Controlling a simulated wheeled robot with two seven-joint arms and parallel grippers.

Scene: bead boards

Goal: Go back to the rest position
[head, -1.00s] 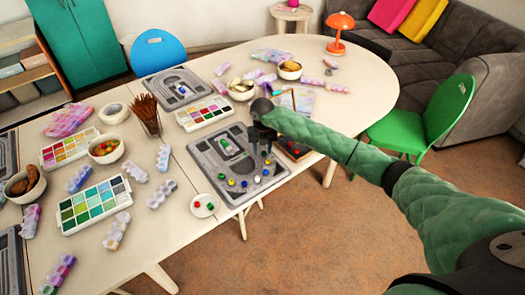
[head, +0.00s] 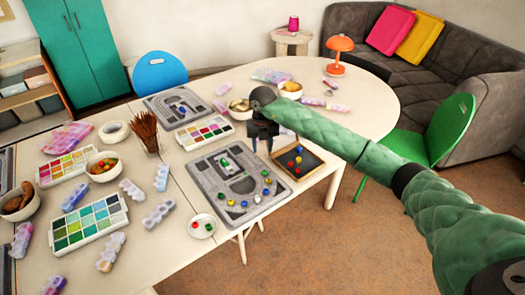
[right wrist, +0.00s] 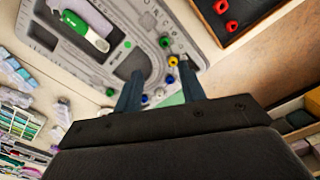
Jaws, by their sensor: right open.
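My right gripper (head: 263,149) is open and empty, above the table at the far right corner of the grey bead board (head: 213,172). In the right wrist view its two fingers (right wrist: 160,72) are apart, with the board and several beads below them. The board carries a green and white piece (head: 225,162) in its recess and several coloured beads along its right and near edges. A dark tray (head: 309,159) with red, blue and yellow beads lies right of the board. My left gripper is not in view.
A white saucer (head: 209,218) with red and green beads is near the board. Paint boxes (head: 205,132), a cup of brown sticks (head: 151,146), bowls and another grey board (head: 172,92) crowd the table. A green chair (head: 447,120) stands right, behind my arm.

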